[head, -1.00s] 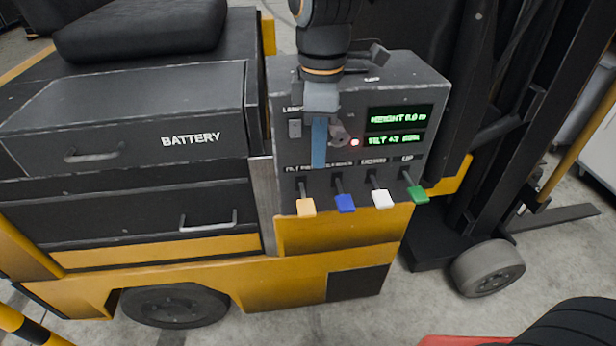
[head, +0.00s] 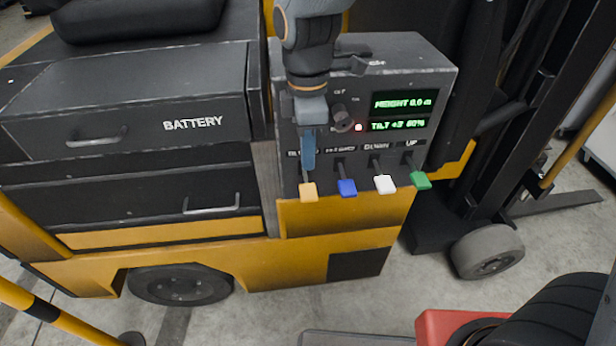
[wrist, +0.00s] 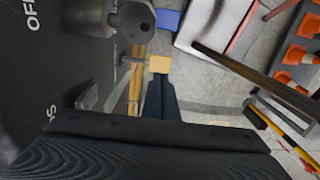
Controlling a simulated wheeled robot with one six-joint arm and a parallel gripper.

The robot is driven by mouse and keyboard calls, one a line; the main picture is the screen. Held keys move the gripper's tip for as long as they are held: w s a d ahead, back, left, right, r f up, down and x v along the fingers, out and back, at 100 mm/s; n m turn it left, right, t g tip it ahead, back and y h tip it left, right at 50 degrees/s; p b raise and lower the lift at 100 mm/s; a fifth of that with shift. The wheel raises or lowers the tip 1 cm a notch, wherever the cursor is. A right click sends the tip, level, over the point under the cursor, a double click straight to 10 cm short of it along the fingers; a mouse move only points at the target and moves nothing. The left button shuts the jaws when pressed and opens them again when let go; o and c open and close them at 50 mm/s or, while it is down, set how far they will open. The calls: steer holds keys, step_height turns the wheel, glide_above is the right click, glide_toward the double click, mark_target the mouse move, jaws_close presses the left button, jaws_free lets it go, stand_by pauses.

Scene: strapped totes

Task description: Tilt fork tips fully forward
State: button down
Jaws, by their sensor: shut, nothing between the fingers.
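The grey control panel (head: 440,85) has a row of levers with orange (head: 309,192), blue (head: 347,187), white (head: 385,184) and green (head: 420,180) tips. Labels sit above them; DOWN and UP read over white and green, the left ones are partly hidden or blurred. My gripper (head: 308,168) is shut and empty, pointing down just above the orange tip. In the wrist view, the shut fingers (wrist: 160,90) lie close to the orange tip (wrist: 159,64); I cannot tell if they touch. The green display (head: 400,125) reads HEIGHT 0.0 m and a blurred TILT line. A fork (head: 560,203) lies low at right.
A round dark knob (head: 343,118) and a small lit red lamp (head: 359,127) sit beside my gripper. The battery drawer (head: 130,125) is to the left, the black mast (head: 520,110) to the right.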

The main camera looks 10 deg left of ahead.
mark_target(307, 192)
step_height(307, 192, down, 8)
steer(key=shift+r+p, duration=0.25)
steer(key=shift+p, duration=0.65)
steer(key=shift+s+f, duration=0.1)
